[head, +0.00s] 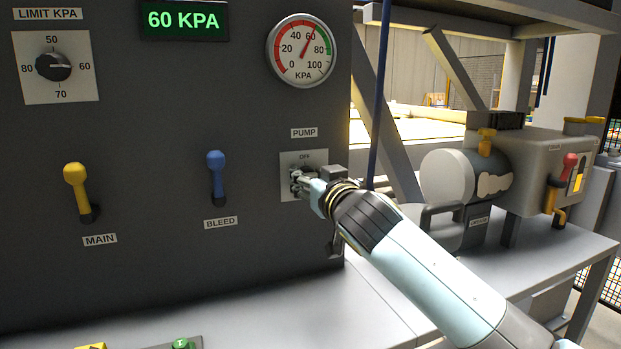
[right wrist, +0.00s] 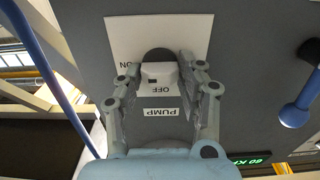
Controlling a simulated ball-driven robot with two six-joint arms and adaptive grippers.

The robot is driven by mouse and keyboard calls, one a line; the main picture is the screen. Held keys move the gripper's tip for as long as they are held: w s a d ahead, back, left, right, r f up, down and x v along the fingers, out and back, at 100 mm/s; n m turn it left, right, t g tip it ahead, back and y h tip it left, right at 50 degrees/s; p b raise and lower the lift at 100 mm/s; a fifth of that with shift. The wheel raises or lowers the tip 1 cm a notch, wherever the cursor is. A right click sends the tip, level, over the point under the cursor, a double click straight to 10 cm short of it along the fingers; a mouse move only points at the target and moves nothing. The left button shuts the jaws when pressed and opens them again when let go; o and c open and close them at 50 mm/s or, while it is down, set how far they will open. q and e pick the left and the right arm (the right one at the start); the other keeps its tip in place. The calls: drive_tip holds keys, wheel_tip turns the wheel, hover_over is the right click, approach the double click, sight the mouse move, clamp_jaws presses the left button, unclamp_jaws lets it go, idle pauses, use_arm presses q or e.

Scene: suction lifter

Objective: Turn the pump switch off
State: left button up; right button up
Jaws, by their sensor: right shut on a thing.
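The pump switch's plate (head: 288,163) is on the dark panel under a PUMP label (head: 304,133). The word OFF shows at its top in the head view. In the right wrist view the plate (right wrist: 122,35) appears upside down, with OFF (right wrist: 160,90) below the pale knob (right wrist: 160,70) and ON at its left. My right gripper (head: 302,182) is at the plate. In the right wrist view its fingers (right wrist: 160,75) are on both sides of the knob, shut on it. I cannot tell for sure which word the knob points to. My left gripper is not in view.
A yellow MAIN lever (head: 75,178) and a blue BLEED lever (head: 216,170) are further left. The display (head: 184,20) reads 60 KPA and the gauge (head: 302,50) agrees. A blue hose (head: 380,90) hangs right of the panel. A grey pump unit (head: 455,180) stands at right.

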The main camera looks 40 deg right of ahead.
drive_tip(key=n+p, duration=0.2)
drive_tip(key=n, duration=0.1)
drive_tip(key=shift+r+n, duration=0.1)
drive_tip(key=shift+n, duration=0.3)
drive_tip(key=n+p, duration=0.1)
drive_tip(key=n, duration=0.3)
drive_tip(key=shift+a+n+p, duration=0.1)
drive_tip(key=shift+n+p, duration=0.2)
drive_tip(key=shift+p, duration=0.1)
drive_tip(key=n+p, duration=0.2)
drive_tip(key=n, duration=0.3)
drive_tip(key=shift+f, duration=0.2)
drive_tip(key=shift+f+n+p, duration=0.15)
drive_tip(key=shift+n+p, duration=0.45)
drive_tip(key=shift+n, duration=1.5)
drive_tip(key=shift+f, duration=0.1)
drive_tip(key=o, duration=1.1)
drive_tip(key=shift+a, duration=0.1)
